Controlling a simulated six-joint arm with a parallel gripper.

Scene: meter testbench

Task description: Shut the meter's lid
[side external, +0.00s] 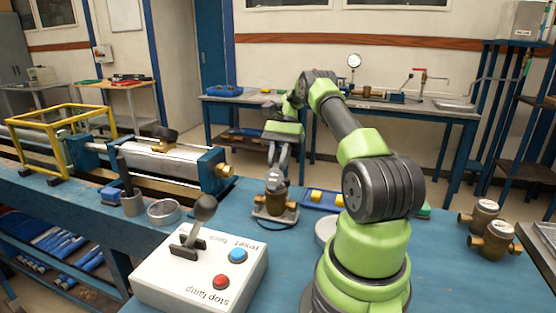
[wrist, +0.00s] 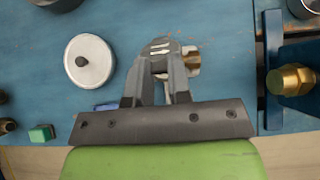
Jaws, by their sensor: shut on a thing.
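The brass meter (side external: 270,207) stands on a small grey base on the blue bench, near the middle of the side view. Its brass side fitting (wrist: 192,60) shows in the wrist view to the right of the fingertips. My gripper (side external: 275,180) points down at the top of the meter. It also shows in the wrist view (wrist: 163,48), its fingers close together over the meter. The fingers are shut on a small grey part at the meter's top, which looks like the lid. The fingers hide most of the lid, so its angle cannot be told.
A white control box (side external: 200,275) with a lever and red and blue buttons stands at the front. A blue tray (side external: 322,199) lies right of the meter. A round pale disc (wrist: 90,60) lies nearby. Two brass meters (side external: 485,212) stand at the right. A test rig (side external: 165,165) is left.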

